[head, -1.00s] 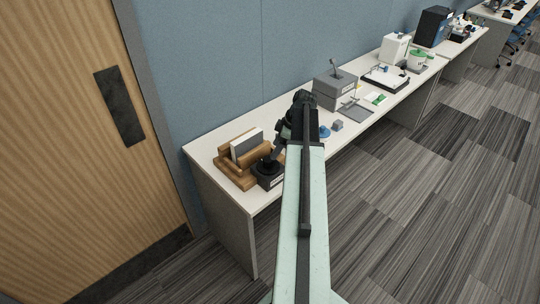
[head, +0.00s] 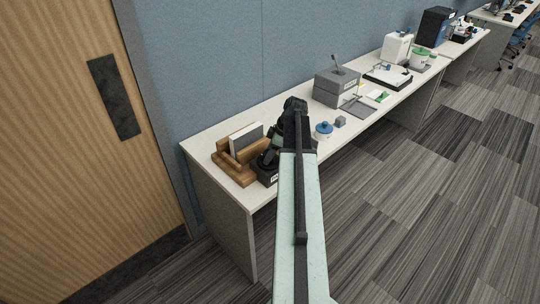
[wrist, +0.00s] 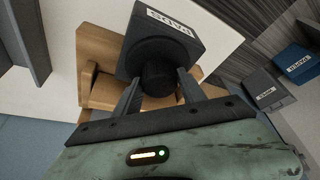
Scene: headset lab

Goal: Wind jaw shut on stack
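The wooden press (head: 226,166) stands near the left end of the bench, with a white and grey stack (head: 246,138) upright in it. The press's wood also shows in the wrist view (wrist: 98,48). A black block (head: 266,180) marked PADS is at the press's front; in the wrist view its dark round knob (wrist: 157,78) faces me. My gripper (wrist: 160,82) has its two fingers apart, one on each side of the knob. Whether they touch the knob is unclear. In the head view my gripper (head: 266,160) is partly hidden by my arm.
A wooden door (head: 60,150) is at left. Patterned carpet lies clear at right.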

